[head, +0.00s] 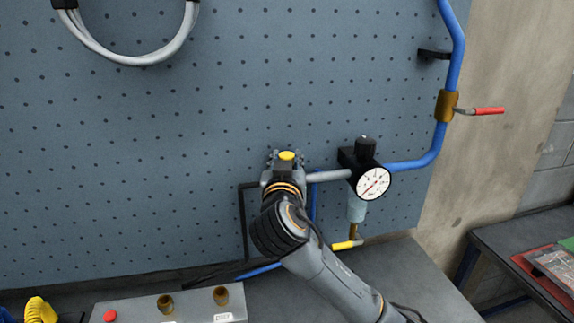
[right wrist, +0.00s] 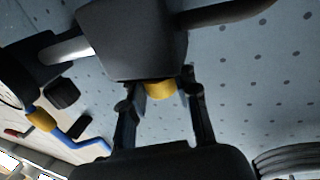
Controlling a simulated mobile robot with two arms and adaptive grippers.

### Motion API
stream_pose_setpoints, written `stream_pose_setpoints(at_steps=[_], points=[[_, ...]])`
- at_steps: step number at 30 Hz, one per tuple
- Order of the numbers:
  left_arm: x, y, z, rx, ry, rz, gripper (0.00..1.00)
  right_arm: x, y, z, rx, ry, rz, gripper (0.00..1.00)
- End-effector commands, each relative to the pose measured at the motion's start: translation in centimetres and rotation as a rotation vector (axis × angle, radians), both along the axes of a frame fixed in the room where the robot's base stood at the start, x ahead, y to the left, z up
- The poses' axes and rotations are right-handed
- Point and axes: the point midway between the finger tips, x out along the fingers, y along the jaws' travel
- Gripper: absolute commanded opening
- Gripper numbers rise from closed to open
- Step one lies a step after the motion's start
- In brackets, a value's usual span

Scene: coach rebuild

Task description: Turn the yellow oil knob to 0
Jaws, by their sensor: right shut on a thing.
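The yellow oil knob (head: 287,155) sits on top of a dark lubricator body, which my right gripper mostly hides in the head view. The body (right wrist: 135,38) and the knob's yellow side (right wrist: 160,89) show in the right wrist view. My right gripper (head: 286,161) reaches up from below right, with a finger on each side of the knob. The right wrist view shows both fingertips of the gripper (right wrist: 162,94) beside the knob, shut on it. I cannot read any scale or the 0 mark. My left gripper is not in view.
A regulator with a black knob (head: 365,146) and white gauge (head: 374,184) stands close right of my gripper. A blue pipe (head: 455,60) carries a red-handled valve (head: 487,111). A yellow-handled valve (head: 346,245) is below. A grey box (head: 190,303) sits on the bench.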

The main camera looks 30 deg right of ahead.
Motion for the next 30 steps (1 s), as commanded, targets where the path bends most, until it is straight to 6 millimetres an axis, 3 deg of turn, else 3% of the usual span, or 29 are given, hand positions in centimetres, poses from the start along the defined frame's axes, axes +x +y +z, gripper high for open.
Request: stream_pose_setpoints(at_steps=[12,28,29,30], points=[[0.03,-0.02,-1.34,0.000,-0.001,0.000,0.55,0.08,-0.04,0.22,-0.003,-0.006,-0.186,0.00],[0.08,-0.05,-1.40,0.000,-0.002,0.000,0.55,0.06,-0.16,0.46,-0.007,-0.011,-0.211,0.00],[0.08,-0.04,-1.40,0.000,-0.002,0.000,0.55,0.06,-0.16,0.47,-0.007,-0.011,-0.211,0.32],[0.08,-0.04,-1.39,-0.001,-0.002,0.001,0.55,0.06,-0.16,0.48,-0.006,-0.011,-0.211,0.40]])
